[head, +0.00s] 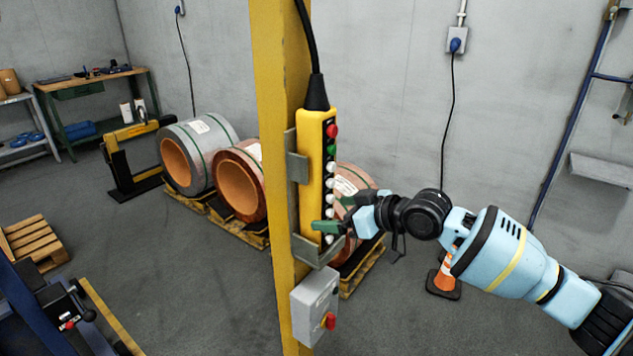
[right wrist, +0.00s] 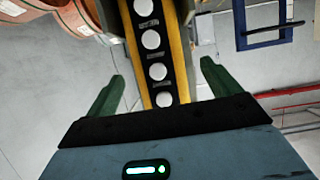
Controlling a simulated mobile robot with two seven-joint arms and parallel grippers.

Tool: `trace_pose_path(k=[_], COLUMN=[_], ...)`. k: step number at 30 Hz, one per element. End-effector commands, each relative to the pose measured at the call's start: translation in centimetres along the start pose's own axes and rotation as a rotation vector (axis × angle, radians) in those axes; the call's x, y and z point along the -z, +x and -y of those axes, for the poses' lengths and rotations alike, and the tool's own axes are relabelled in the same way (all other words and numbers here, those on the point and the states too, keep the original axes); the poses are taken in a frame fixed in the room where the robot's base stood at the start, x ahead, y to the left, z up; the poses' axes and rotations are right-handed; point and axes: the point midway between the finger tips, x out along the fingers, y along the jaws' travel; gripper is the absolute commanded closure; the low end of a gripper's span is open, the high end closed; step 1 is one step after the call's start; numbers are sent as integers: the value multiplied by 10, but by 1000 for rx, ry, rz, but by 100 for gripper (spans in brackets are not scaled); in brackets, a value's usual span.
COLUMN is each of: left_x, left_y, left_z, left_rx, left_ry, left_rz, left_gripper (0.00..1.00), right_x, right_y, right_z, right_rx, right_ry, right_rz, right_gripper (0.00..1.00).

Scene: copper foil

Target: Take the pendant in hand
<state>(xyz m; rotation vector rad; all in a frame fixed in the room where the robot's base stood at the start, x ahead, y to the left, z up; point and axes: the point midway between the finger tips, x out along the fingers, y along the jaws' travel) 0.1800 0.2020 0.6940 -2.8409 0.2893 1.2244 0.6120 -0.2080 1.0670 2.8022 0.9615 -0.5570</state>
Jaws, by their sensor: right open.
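The yellow pendant (head: 313,160) hangs upright in a grey bracket on a yellow post, with its black cable rising from the top. Its front carries a red, a green and several white buttons. My right gripper (head: 327,228) is at the pendant's lower end. In the right wrist view the pendant (right wrist: 176,60) lies between the two green fingers of the open gripper (right wrist: 160,85), with visible gaps at both sides. The wrist view shows its white buttons facing the camera. My left gripper is not in view.
The yellow post (head: 275,150) stands directly behind the pendant. A grey switch box (head: 314,303) with a red knob is mounted below. The holder's lower bracket (head: 318,251) is close to my fingers. Copper coils (head: 238,185) on pallets and an orange cone (head: 444,276) stand behind.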

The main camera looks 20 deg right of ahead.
Motion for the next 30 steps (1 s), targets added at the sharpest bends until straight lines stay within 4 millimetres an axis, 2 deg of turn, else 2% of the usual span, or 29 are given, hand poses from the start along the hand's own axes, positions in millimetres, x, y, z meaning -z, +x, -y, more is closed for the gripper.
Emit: trace_pose_path(k=[10, 20, 30], left_x=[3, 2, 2], left_y=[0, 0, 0], left_z=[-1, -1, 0], left_rx=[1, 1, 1], left_ry=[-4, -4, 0], left_rz=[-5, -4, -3], left_gripper=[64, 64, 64], right_x=[-3, -3, -3], right_y=[42, 48, 48], right_z=[-2, -2, -2], right_rx=[2, 1, 1], right_ry=[2, 0, 1], right_rz=[0, 0, 0], right_gripper=[11, 11, 54])
